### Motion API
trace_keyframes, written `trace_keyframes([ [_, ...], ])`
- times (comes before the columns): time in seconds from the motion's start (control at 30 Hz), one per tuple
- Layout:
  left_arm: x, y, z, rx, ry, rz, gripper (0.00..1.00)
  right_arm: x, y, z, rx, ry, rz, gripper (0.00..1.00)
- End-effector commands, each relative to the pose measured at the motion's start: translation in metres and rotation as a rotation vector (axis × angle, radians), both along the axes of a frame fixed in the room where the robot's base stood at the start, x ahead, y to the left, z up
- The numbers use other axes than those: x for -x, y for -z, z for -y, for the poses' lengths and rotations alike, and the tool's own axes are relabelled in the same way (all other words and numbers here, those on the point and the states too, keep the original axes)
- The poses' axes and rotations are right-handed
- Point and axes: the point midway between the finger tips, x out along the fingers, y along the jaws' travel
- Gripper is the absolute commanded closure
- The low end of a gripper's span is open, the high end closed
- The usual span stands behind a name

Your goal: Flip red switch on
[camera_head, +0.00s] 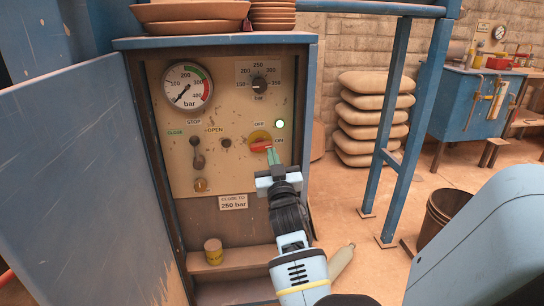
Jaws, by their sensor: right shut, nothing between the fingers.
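The red switch (262,147) is a handle on a round yellow base (258,136) at the lower right of the beige control panel (225,177). Its handle lies nearly level, pointing right towards the ON label; OFF is printed above it. A lamp (280,124) above and right of the switch glows green-white. My right gripper (271,153) is shut and empty, its fingertips just below the right part of the handle; I cannot tell whether they touch it. My left gripper is not in view.
The panel also holds a pressure gauge (187,87), a knob (259,86) and a dark lever (197,152). An open blue door (70,180) stands left. A small can (213,250) sits on the shelf below. Blue posts (390,130), stacked sacks (373,115) and a bucket (445,213) are right.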

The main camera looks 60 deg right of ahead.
Motion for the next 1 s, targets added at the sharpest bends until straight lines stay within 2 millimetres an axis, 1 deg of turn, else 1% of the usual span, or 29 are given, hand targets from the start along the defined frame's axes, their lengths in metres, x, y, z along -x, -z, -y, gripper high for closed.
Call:
trace_keyframes([
  [0.5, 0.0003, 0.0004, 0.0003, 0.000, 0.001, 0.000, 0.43, 0.0004, 0.0032, 0.0007, 0.000, -0.003, 0.000, 1.00],
  [0.9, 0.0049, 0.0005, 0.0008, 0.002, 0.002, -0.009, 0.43, 0.0004, 0.0033, 0.0005, 0.000, -0.003, 0.000, 1.00],
  [1.0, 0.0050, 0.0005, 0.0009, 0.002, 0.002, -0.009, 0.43, 0.0005, 0.0096, -0.0031, 0.001, -0.014, -0.017, 1.00],
])
